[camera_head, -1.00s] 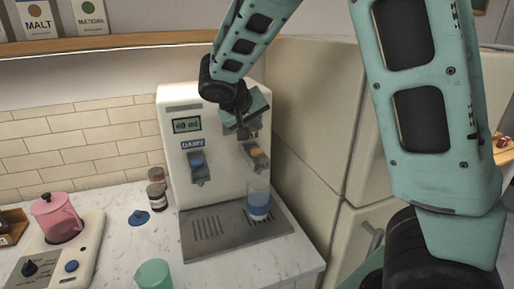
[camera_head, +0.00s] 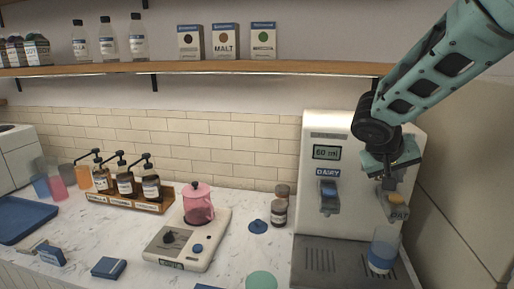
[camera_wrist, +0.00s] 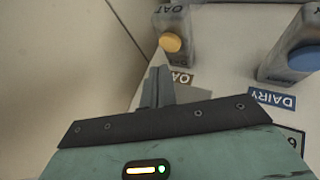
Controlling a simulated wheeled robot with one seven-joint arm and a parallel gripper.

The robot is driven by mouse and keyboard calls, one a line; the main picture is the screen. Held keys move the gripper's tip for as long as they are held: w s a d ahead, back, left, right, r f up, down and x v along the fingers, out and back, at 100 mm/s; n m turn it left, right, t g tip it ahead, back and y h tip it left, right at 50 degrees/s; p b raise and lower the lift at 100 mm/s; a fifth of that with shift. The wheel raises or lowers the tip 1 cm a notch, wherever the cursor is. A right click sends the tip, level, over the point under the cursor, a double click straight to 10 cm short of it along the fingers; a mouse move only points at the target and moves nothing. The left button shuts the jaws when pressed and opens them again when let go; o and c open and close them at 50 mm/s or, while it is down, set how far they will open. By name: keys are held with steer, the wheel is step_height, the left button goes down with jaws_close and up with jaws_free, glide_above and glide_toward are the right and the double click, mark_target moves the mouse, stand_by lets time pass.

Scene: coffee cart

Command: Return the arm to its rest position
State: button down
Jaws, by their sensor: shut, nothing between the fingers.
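My gripper (camera_head: 388,172) is in front of the upper right of the white milk dispenser (camera_head: 324,190), close to its yellow-tipped lever. In the wrist view my gripper (camera_wrist: 158,88) has its fingers together with nothing between them. The dispenser's display reads 60 ml. The wrist view shows the yellow knob (camera_wrist: 170,42) by an OAT label and the blue knob (camera_wrist: 303,58) by the DAIRY label. A clear cup with blue at its bottom (camera_head: 383,256) stands on the drip tray below the right spout.
A pink pitcher (camera_head: 198,203) sits on a scale-like base (camera_head: 185,240) left of the dispenser. A wooden shelf (camera_head: 200,70) runs above. A pale cabinet stands right of the dispenser.

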steer(key=s+a+f+n+g+y, duration=0.1)
steer(key=s+a+f+n+y, duration=0.1)
steer(key=s+a, duration=0.5)
steer(key=s+a+f+n+g+y+b, duration=0.1)
steer(key=s+a+f+n+y, duration=0.2)
steer(key=s+a+n, duration=0.2)
steer(key=s+a+f+n+g+y+b, duration=0.1)
steer(key=s+a+f+n+y, duration=0.2)
steer(key=s+a, duration=0.7)
steer(key=s, duration=0.6)
steer(key=shift+s+a+f+n+g, duration=0.3)
steer(key=shift+a+f+n+g, duration=0.05)
steer(key=shift+a+n+g, duration=0.05)
steer(key=shift+d, duration=0.1)
